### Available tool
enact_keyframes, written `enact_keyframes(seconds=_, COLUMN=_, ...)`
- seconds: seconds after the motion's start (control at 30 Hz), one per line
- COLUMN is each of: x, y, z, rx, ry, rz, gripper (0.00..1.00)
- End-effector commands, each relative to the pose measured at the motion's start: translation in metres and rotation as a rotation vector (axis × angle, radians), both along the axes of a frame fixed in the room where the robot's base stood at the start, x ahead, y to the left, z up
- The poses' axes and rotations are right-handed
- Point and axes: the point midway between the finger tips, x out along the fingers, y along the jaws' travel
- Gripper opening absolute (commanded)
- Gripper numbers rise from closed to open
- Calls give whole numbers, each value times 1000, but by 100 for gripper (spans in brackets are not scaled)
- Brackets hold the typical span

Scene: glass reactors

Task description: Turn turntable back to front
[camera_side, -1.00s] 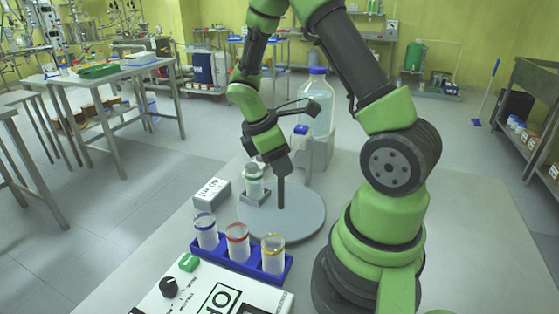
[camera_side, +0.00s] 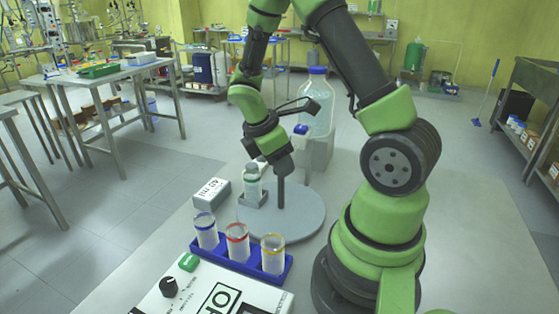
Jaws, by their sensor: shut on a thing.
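The turntable (camera_side: 295,222) is a flat grey disc on the table in the middle of the view. A dark upright post (camera_side: 281,196) rises from its middle. My gripper (camera_side: 280,172) is at the top of this post, pointing down and shut on it. A small vial (camera_side: 252,183) with a grey-green cap stands upright in a square holder (camera_side: 252,201) at the disc's left back edge. The fingertips are partly hidden by the gripper's own body.
A white box (camera_side: 211,193) showing a volume label is to the left. A large blue-capped bottle (camera_side: 317,105) stands behind. A white control box (camera_side: 215,292) is at the front.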

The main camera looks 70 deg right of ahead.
Motion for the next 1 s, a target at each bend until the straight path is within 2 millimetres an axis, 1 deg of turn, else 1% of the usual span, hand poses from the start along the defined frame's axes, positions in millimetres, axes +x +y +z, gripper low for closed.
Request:
enact_keyframes(seconds=0.03, x=1, y=0, z=1, rx=0, ry=-2, rz=5, gripper=0)
enact_keyframes(seconds=0.07, x=1, y=0, z=1, rx=0, ry=-2, rz=5, gripper=40)
enact_keyframes(seconds=0.1, x=1, y=0, z=0, rx=0, ry=-1, rz=4, gripper=49)
enact_keyframes(seconds=0.13, x=1, y=0, z=0, rx=0, ry=-1, rz=4, gripper=56)
enact_keyframes(seconds=0.17, x=0, y=0, z=0, rx=0, ry=-1, rz=4, gripper=60)
enact_keyframes(seconds=0.43, x=1, y=0, z=1, rx=0, ry=0, rz=1, gripper=60)
enact_keyframes(seconds=0.53, x=3, y=1, z=8, rx=-3, ry=-3, rz=3, gripper=60)
enact_keyframes(seconds=0.67, x=9, y=8, z=27, rx=-2, ry=-8, rz=3, gripper=60)
enact_keyframes(seconds=0.8, x=17, y=16, z=54, rx=-3, ry=-9, rz=5, gripper=60)
enact_keyframes(seconds=0.9, x=21, y=21, z=70, rx=-2, ry=-8, rz=5, gripper=60)
enact_keyframes(seconds=1.0, x=24, y=24, z=82, rx=-1, ry=-4, rz=4, gripper=60)
